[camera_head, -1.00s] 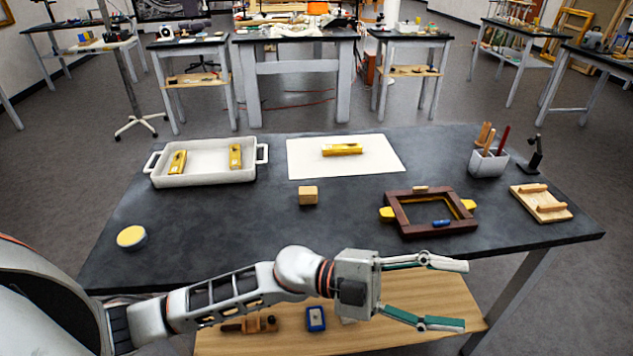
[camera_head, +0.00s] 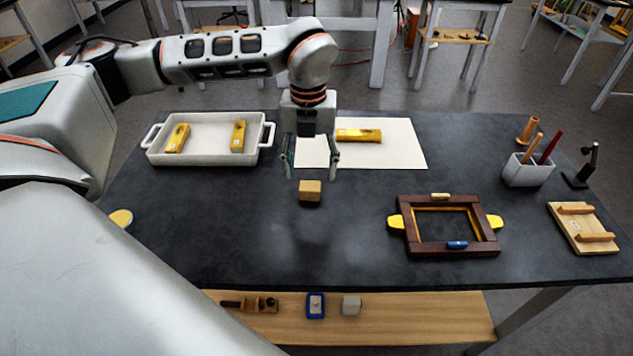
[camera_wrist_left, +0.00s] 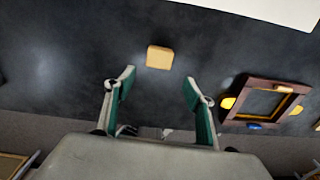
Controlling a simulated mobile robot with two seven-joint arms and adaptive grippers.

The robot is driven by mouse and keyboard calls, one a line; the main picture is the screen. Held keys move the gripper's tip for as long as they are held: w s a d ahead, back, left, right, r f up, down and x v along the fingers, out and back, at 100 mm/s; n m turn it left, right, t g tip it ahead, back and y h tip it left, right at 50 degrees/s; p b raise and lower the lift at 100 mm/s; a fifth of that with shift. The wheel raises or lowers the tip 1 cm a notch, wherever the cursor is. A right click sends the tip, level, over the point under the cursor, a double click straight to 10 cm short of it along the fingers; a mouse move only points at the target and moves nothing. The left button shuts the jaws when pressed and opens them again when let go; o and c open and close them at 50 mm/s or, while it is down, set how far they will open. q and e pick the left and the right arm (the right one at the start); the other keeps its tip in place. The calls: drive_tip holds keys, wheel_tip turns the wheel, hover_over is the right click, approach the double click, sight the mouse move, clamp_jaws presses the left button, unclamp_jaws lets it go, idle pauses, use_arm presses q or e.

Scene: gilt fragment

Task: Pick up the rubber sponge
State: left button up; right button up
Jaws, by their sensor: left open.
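The rubber sponge seems to be the small tan block (camera_head: 310,191) on the dark table, in front of the white sheet. It also shows in the left wrist view (camera_wrist_left: 160,57), beyond and between the fingertips. My left gripper (camera_head: 312,172) points down above the table, open and empty, with its fingers apart. In the head view its fingertips appear just behind and above the block, not touching it. A grey block (camera_head: 351,306) lies on the lower wooden shelf. My right gripper is not in view.
A white tray (camera_head: 207,158) with two yellow pieces stands at the left. A white sheet (camera_head: 400,145) bears another yellow piece. A dark wooden frame (camera_head: 403,228), a grey cup (camera_head: 527,171) and a wooden rack (camera_head: 584,228) stand at the right. The front middle of the table is clear.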

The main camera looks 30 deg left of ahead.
sight(309, 188)
use_arm(q)
drive_tip(key=shift+w+a+f, duration=0.1)
drive_tip(key=shift+a+f, duration=0.05)
drive_tip(key=shift+a, duration=0.1)
drive_tip(key=shift+f, duration=0.9)
drive_tip(key=shift+w+f+p, duration=0.1)
drive_tip(key=shift+f+p, duration=0.2)
drive_tip(key=shift+f, duration=2.4)
drive_tip(key=c, duration=1)
